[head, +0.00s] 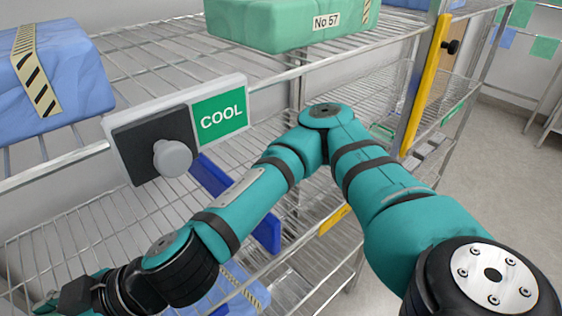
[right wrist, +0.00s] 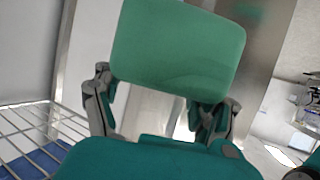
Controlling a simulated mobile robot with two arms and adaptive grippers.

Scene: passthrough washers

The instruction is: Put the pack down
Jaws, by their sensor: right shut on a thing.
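In the right wrist view, a green pack (right wrist: 178,48) with rounded corners sits between the two fingers of my right gripper (right wrist: 162,98), which is shut on it. The fingers are on either side of its lower edge. In the head view, my right arm bends across the wire rack, and its wrist reaches the lower left edge; the fingers and the held pack cannot be made out there. My left gripper is not in view.
A wire rack (head: 130,220) has a green pack marked No 57 (head: 285,22) and a blue pack (head: 50,80) on upper shelves. A COOL sign (head: 220,115) with a grey knob (head: 172,158) is on the shelf edge. A yellow upright (head: 425,85) stands right.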

